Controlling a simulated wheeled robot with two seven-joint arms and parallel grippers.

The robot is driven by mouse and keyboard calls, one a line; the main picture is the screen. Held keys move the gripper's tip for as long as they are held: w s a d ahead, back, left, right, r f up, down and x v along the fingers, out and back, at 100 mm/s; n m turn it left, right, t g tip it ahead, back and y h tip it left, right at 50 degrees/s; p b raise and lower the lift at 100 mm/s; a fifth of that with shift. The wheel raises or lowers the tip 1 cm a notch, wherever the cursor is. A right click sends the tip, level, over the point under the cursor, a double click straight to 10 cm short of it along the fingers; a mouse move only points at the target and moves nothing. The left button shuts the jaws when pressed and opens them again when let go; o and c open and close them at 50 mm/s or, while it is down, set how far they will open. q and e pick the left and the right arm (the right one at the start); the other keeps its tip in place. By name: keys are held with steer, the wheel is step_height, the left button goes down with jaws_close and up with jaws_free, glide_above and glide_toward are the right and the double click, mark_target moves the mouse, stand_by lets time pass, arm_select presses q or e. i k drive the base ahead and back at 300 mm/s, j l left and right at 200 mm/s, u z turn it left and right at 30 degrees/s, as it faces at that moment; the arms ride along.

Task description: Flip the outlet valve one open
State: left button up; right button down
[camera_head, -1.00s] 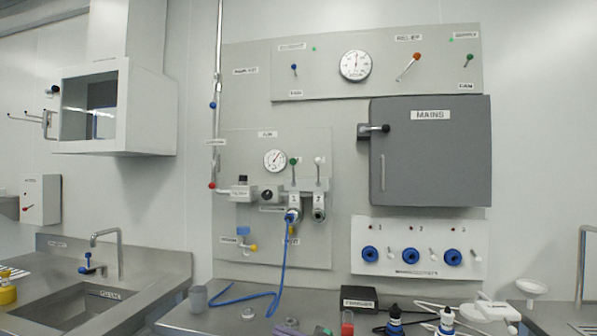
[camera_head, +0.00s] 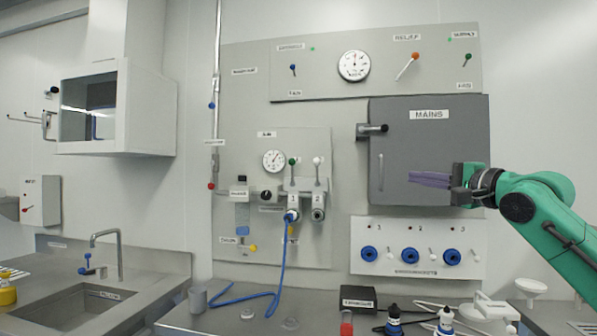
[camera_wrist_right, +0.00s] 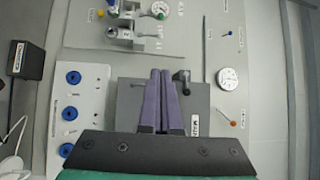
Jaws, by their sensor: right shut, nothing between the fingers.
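Outlet valve one has a lever with a green knob (camera_head: 292,162), standing upright above outlet 1 (camera_head: 292,215) on the wall manifold. A blue hose is joined to that outlet. Beside it, valve two has a white-knobbed lever (camera_head: 317,161), also upright. In the right wrist view, turned sideways, the green knob (camera_wrist_right: 160,16) shows at the top. My right gripper (camera_head: 411,179) is in front of the grey MAINS box, well right of the valves. Its purple fingers (camera_wrist_right: 160,72) are together and empty. My left gripper is not in view.
The blue hose (camera_head: 280,265) hangs to the counter. Space in front of the manifold is clear.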

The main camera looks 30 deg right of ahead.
mark_target(292, 162)
steer(key=i, duration=1.5)
